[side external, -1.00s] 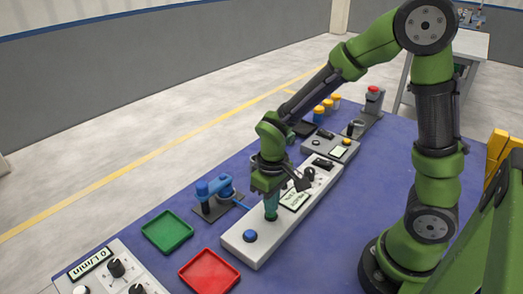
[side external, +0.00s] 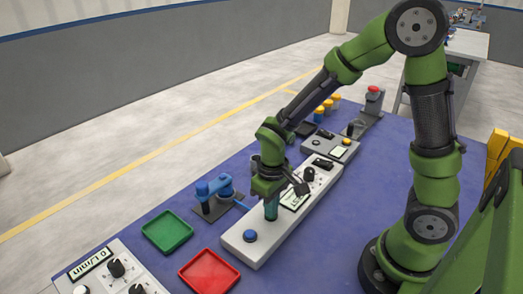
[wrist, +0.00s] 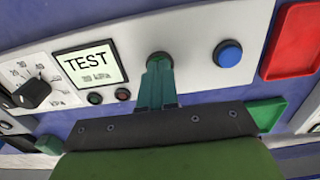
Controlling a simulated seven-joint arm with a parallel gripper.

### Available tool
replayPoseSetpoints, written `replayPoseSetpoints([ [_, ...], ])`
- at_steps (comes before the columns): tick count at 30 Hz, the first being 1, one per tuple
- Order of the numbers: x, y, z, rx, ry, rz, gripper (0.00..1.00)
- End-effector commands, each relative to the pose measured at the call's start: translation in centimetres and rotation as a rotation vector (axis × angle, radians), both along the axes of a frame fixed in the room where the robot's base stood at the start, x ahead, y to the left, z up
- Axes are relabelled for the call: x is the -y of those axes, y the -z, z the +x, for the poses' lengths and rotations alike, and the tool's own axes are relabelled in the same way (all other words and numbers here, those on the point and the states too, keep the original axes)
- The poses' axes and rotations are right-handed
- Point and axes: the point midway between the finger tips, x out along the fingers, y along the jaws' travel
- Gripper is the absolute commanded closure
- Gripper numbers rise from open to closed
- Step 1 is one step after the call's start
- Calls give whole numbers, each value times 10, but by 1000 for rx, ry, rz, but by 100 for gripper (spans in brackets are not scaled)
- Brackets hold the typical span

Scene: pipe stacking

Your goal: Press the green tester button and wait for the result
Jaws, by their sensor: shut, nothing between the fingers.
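The tester is a long pale panel (side external: 240,243) on the blue table. Its display (wrist: 90,62) reads "TEST" in the wrist view, with a smaller, blurred line below that looks like a kPa value. My gripper (wrist: 159,68) is shut and empty, and its teal fingertips point down onto the panel between the display and a blue button (wrist: 228,53). A round button rim (wrist: 158,57) shows around the fingertips. The fingers hide most of that button, so its green colour is not clear. In the side view my gripper (side external: 271,214) stands at the panel, seemingly touching it.
A red tray (side external: 209,272), a green tray (side external: 167,232) and a blue clamp-like fixture (side external: 215,190) stand nearby. Another panel with knobs (side external: 115,268) is at the front left.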

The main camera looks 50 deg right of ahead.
Motion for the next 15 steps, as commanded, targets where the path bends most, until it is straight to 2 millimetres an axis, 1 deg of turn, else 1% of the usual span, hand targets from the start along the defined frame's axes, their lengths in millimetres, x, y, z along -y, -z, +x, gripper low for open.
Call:
replayPoseSetpoints([
  [5,0,-2,0,0,0,0,100],
  [15,0,-29,0,2,0,0,100],
])
